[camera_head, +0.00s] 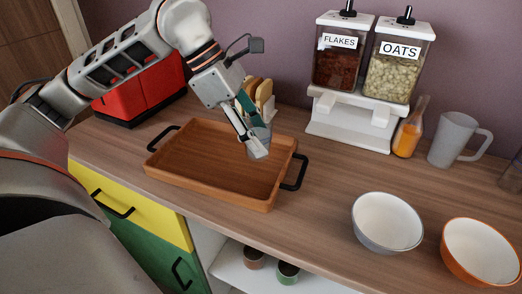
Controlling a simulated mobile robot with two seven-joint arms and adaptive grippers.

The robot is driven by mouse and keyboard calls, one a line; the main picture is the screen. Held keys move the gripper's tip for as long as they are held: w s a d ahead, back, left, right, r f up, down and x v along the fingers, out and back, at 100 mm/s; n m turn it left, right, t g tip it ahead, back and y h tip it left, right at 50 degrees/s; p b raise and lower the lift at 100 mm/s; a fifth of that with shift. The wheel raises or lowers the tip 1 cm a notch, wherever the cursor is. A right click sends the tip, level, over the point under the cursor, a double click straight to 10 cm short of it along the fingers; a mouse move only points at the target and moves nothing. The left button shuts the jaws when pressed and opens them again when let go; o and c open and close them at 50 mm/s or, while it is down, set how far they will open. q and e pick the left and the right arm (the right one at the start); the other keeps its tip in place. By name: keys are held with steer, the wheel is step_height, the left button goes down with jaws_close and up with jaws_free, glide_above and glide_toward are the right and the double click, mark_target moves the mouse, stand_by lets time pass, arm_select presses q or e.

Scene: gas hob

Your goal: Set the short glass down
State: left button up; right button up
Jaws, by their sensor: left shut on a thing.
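My left gripper (256,150) reaches in from the upper left and points down over the right part of the wooden tray (163,171). It is shut on what looks like the short glass (261,131). The glass is see-through and partly hidden by the fingers, so its outline is hard to make out. I cannot tell whether it touches the tray floor. The tray has black handles and is otherwise empty. My right gripper is not in view.
Behind the tray stand a red toaster (150,88) and a rack with toast (264,92). Flakes (340,66) and oats (396,75) dispensers, a juice carafe (407,139) and a grey jug (452,138) stand to the right. White (387,222) and orange (482,252) bowls are at the front right.

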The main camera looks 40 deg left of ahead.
arm_select(q)
step_height(320, 180, down, 3)
steer(key=shift+f+b, duration=0.1)
steer(key=shift+b, duration=0.2)
steer(key=shift+f, duration=0.3)
steer(key=shift+r, duration=0.1)
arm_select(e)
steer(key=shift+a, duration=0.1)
arm_select(q)
steer(key=shift+f, duration=0.2)
steer(key=o, duration=1.4)
steer(key=shift+o, duration=0.2)
